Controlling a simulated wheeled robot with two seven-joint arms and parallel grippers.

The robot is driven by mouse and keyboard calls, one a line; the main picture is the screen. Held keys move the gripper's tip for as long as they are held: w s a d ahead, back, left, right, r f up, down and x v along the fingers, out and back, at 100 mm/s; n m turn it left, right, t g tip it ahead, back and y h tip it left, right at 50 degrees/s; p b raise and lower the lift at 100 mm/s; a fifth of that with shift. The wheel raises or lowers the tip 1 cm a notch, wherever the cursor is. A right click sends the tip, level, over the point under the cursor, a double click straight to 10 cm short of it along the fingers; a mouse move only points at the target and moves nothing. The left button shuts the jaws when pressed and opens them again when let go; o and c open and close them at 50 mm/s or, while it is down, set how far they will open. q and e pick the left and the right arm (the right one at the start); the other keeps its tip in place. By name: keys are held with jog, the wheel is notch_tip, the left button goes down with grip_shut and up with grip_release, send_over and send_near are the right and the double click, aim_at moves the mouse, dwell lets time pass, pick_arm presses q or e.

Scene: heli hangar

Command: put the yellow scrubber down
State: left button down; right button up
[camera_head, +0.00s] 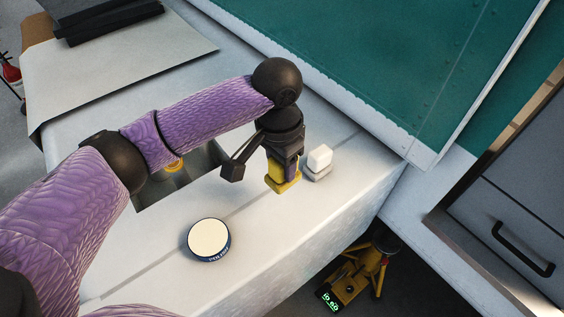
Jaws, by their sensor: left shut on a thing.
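The yellow scrubber (281,182) is upright under my left gripper (280,162). The gripper is shut on it, and its fingers cover the upper part. The scrubber's lower end is at or just above the white surface (260,240); I cannot tell if it touches. It is just left of a small white block-shaped thing (317,164). My right gripper is not in view.
A round tin with a cream lid (208,239) lies on the white surface, nearer to me. A recessed opening (185,180) lies under my left arm. A teal panel (400,60) rises behind. The surface ends in an edge at the right, with a yellow stand (362,272) below.

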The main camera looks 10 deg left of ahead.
pick_arm(q)
jog(key=shift+w+a+r, duration=0.45)
jog(key=shift+a+r, duration=0.15)
jog(key=shift+w+a, duration=0.15)
jog(key=shift+s, duration=0.25)
jog(key=shift+s+f, duration=0.1)
jog(key=shift+f, duration=0.15)
notch_tip(320, 180, down, 7)
jog(key=shift+f, duration=0.15)
jog(key=shift+f+p, duration=0.45)
jog(key=shift+p, duration=0.05)
jog(key=shift+f, duration=0.45)
jog(key=shift+c, duration=1.1)
grip_release()
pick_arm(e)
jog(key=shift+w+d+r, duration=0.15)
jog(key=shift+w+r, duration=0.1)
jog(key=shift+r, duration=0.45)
